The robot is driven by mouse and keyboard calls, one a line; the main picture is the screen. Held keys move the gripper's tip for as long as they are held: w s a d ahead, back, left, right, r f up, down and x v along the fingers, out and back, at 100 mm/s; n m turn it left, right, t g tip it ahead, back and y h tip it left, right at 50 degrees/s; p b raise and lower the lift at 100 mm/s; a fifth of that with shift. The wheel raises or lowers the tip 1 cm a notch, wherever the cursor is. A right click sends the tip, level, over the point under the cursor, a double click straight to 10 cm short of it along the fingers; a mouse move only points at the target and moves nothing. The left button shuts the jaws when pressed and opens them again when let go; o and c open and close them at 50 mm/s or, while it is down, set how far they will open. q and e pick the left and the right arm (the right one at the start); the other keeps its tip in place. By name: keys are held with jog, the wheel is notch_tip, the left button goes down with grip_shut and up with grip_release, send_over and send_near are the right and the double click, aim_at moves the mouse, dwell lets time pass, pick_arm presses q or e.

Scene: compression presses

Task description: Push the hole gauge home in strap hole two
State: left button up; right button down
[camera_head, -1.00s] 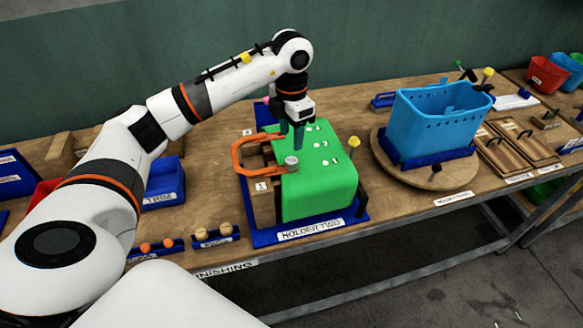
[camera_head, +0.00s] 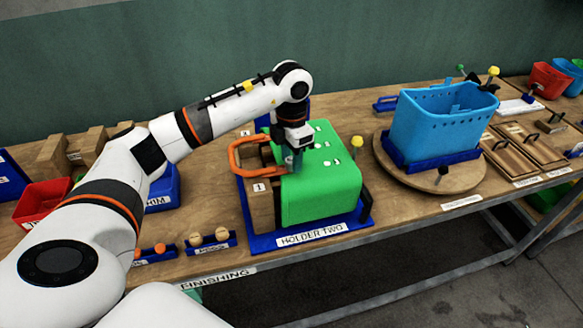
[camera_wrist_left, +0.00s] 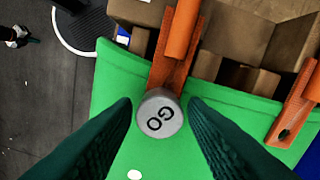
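The hole gauge (camera_wrist_left: 160,114), a grey round piece marked GO, stands at the end of one arm of the orange strap (camera_wrist_left: 170,70), over the green bucket (camera_wrist_left: 115,85). How deep it sits cannot be told. My left gripper (camera_wrist_left: 160,108) is open, one dark green finger on each side of the gauge, with a small gap on both sides. In the head view my left gripper (camera_head: 297,163) points down over the green bucket (camera_head: 320,192) and mostly hides the gauge. The strap (camera_head: 236,158) loops out to the left. My right gripper is not in view.
The green bucket lies in the blue holder (camera_head: 345,228) labelled HOLDER TWO, beside wooden blocks (camera_head: 262,205). A blue bucket (camera_head: 440,125) stands on a round wooden turntable (camera_head: 470,178) to the right. Small knobs in blue racks (camera_head: 210,243) lie at the front left.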

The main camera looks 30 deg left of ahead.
pick_arm(q)
grip_shut()
jog(key=shift+r, duration=0.1)
jog(key=shift+w+r+p, duration=0.1)
jog(key=shift+r+p, duration=0.2)
jog(key=shift+r, duration=0.35)
jog(key=shift+r+p, duration=0.7)
jog(key=shift+r, duration=0.05)
jog(key=shift+r+p, duration=1.25)
jog(key=shift+r, duration=0.75)
